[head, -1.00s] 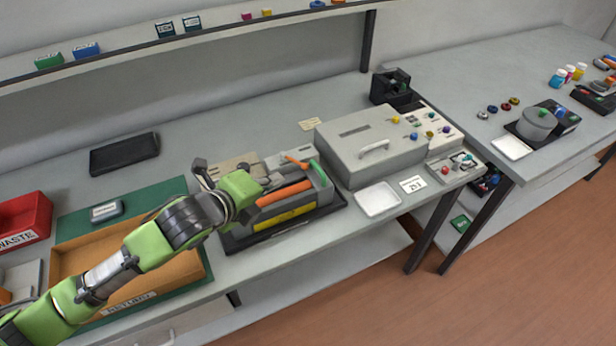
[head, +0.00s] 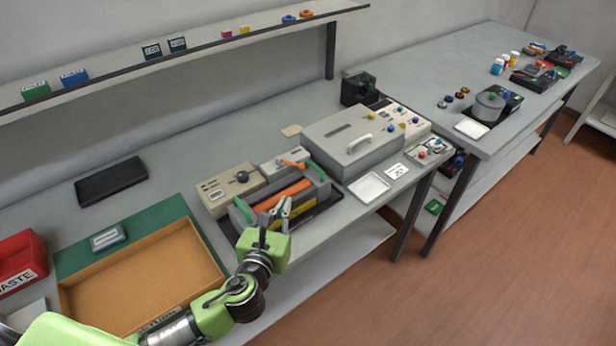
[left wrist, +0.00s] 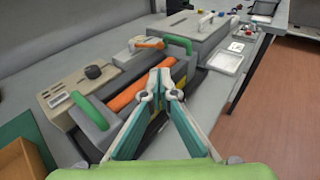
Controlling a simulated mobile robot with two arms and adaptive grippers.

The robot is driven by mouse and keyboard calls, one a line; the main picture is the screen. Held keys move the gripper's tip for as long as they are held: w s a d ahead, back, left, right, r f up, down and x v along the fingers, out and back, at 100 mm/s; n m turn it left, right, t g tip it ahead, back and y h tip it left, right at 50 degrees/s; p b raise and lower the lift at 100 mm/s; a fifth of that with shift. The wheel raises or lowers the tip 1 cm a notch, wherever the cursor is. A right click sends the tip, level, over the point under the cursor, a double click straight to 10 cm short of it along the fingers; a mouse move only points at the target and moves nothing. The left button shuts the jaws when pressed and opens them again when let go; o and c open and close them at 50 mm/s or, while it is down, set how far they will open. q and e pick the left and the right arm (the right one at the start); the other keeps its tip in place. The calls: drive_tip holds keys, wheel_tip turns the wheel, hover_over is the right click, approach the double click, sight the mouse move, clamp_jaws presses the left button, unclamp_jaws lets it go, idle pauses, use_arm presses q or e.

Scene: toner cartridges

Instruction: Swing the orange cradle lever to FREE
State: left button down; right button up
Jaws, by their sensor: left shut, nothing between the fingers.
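The orange lever (head: 291,163) sits on top of a small pale box (head: 278,157) behind the cartridge; it also shows in the left wrist view (left wrist: 148,42). In front lies a grey cartridge (head: 236,217) with green end handles and an orange roller (head: 285,195), on a black base. My left gripper (head: 285,203) is shut and empty at the cartridge's front side, apart from the lever. In the left wrist view its fingertips (left wrist: 160,76) meet in front of the cartridge. Lettering by the lever is too small to read. My right gripper is out of view.
A beige box with a dark knob (head: 242,176) stands left of the lever box. A large grey box with a handle (head: 350,140) stands close on the right. A cardboard tray (head: 208,240) lies left. A shelf (head: 200,45) runs above the bench.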

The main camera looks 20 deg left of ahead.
sight(302, 168)
use_arm(q)
drive_tip(key=w, duration=0.4)
drive_tip(key=w+f+p, duration=0.1)
drive_tip(key=w, duration=0.3)
drive_tip(key=w+f, duration=0.1)
drive_tip(key=w, duration=0.3)
drive_tip(key=shift+w+a+f, duration=0.2)
drive_tip(key=shift+w, duration=0.1)
drive_tip(key=shift+w+f, duration=0.15)
drive_tip(key=shift+w, duration=0.55)
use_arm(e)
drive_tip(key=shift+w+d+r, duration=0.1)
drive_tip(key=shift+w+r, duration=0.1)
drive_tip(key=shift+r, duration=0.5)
use_arm(q)
drive_tip(key=shift+w+d+n+y, duration=0.35)
drive_tip(key=shift+n+y, duration=0.25)
drive_tip(key=shift+y, duration=0.2)
drive_tip(key=shift+w+y, duration=0.1)
drive_tip(key=shift+y, duration=0.2)
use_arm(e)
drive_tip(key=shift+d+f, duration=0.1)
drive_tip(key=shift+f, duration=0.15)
